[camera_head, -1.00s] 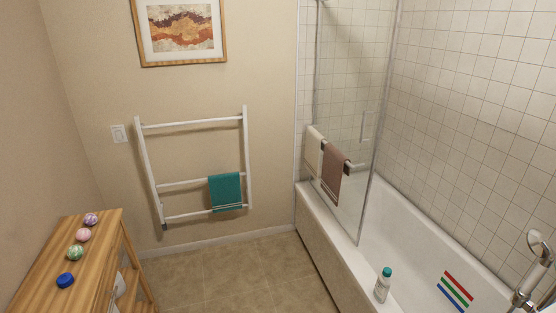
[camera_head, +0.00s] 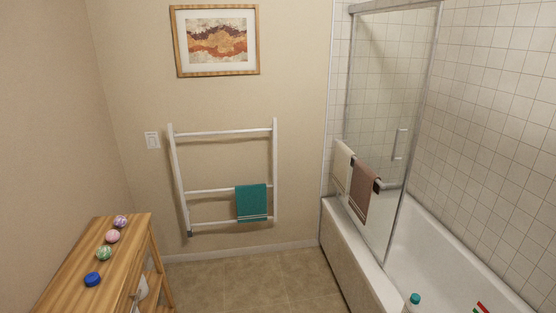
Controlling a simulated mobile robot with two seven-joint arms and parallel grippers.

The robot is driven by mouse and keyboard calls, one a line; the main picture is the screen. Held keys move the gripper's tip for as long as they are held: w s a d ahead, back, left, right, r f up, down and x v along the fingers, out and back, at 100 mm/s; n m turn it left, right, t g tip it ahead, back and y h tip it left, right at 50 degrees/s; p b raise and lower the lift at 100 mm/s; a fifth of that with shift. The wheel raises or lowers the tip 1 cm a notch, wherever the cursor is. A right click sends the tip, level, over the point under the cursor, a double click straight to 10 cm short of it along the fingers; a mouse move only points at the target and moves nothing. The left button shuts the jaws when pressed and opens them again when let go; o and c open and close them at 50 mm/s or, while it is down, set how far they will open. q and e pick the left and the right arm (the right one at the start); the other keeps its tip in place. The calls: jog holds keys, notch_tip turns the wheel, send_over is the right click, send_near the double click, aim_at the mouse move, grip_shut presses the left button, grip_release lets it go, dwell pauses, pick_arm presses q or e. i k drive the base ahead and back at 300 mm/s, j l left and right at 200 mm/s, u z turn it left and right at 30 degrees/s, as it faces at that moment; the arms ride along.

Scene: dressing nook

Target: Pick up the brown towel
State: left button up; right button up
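The brown towel (camera_head: 364,190) hangs over a horizontal bar on the glass shower screen, at the right of the head view. A cream towel (camera_head: 342,166) hangs on the same bar just left of it. A teal towel (camera_head: 251,202) hangs from the lower part of the white wall rack. Neither of my grippers shows in the head view.
The bathtub (camera_head: 436,262) runs along the right, with the glass screen (camera_head: 396,115) at its edge and a bottle (camera_head: 413,301) on its rim. A wooden cabinet (camera_head: 85,262) with several small round items stands at left. The tiled floor (camera_head: 250,280) between is clear.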

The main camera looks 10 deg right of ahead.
aim_at(364, 180)
jog(key=i+l+z, duration=0.3)
jog(key=i, duration=0.6)
jog(key=i+z, duration=0.25)
jog(key=i, duration=0.6)
jog(key=i+j+z, duration=0.15)
jog(key=i+z, duration=0.35)
jog(key=i+j+z, duration=0.45)
jog(key=i, duration=0.15)
jog(key=i+j+z, duration=1.1)
jog(key=j+z, duration=0.4)
jog(key=j, duration=0.35)
